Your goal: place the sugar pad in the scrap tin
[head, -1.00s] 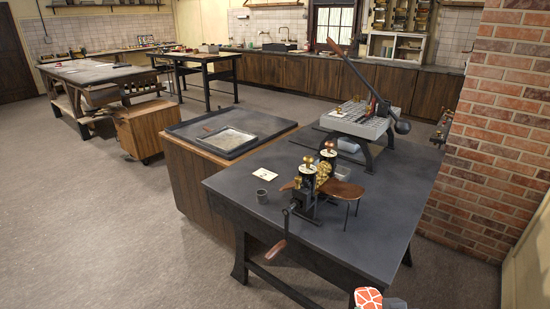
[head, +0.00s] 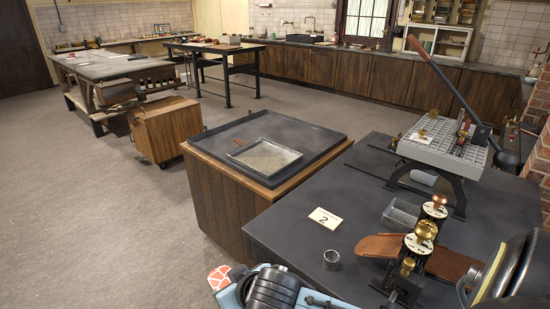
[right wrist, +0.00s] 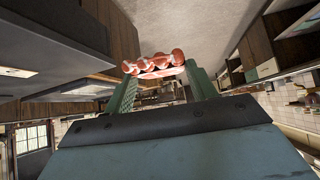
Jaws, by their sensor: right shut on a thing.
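The red-and-white patterned piece, which I take as the sugar pad (head: 219,277), shows at the bottom of the head view, left of the table's near corner. My right gripper is shut on it; in the right wrist view its pale green fingers (right wrist: 160,84) grip the red pad (right wrist: 155,64). A small open rectangular metal tin (head: 400,215), probably the scrap tin, stands on the dark table (head: 300,225), to the right and farther back than the pad. A small round metal cup (head: 332,259) stands nearer. My left gripper is not in view.
A brass-knobbed roller machine (head: 420,245) with a brown leather strap stands right of the cup. A card marked 2 (head: 325,218) lies flat behind the cup. A lever press (head: 445,145) stands at the back right. A shallow metal tray (head: 264,156) lies on the neighbouring cabinet.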

